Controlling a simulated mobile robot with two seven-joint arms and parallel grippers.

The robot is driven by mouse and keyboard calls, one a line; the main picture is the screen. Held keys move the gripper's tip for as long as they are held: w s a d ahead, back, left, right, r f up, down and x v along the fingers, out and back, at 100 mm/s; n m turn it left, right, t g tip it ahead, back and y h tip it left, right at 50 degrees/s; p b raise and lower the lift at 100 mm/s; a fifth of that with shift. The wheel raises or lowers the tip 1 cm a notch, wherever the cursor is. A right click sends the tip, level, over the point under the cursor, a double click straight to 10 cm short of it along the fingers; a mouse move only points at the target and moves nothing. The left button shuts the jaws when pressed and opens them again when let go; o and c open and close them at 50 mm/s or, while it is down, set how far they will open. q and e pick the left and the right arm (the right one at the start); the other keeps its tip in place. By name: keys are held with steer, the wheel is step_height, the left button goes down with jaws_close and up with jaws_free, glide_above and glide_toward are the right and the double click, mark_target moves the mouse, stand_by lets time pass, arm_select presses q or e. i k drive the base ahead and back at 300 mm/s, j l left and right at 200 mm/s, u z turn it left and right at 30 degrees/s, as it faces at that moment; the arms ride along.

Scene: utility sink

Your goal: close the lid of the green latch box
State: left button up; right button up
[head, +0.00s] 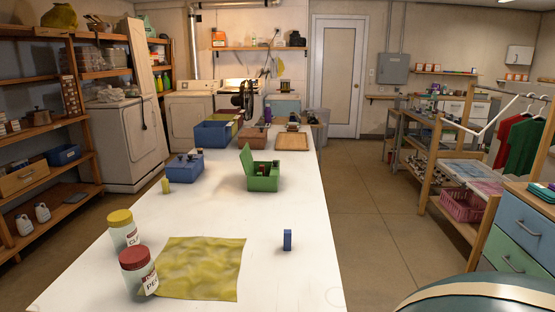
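The green latch box (262,183) stands on the long white table in the head view, a little right of the table's middle. Its lid (246,162) is open and stands up steeply at the box's left side. A few small dark and reddish items (263,169) show inside; they are too small to name. Neither of my grippers is in view.
On the white table (215,218), a blue box (185,167) and a small yellow item (166,186) are left of the green box. Nearer are two labelled jars (138,271), a yellow cloth (200,268) and a blue block (287,240). A wooden tray (292,142) lies behind.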

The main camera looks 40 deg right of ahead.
mark_target(245, 156)
steer(key=i+j+z, duration=0.2)
steer(key=z, duration=0.15)
steer(key=i+j+z, duration=0.15)
steer(key=j+z, duration=0.55)
steer(key=i+j+z, duration=0.1)
steer(key=j+z, duration=0.25)
steer(key=j, duration=0.15)
steer(key=j+z, duration=0.65)
steer(key=j, duration=0.6)
steer(key=k, duration=0.05)
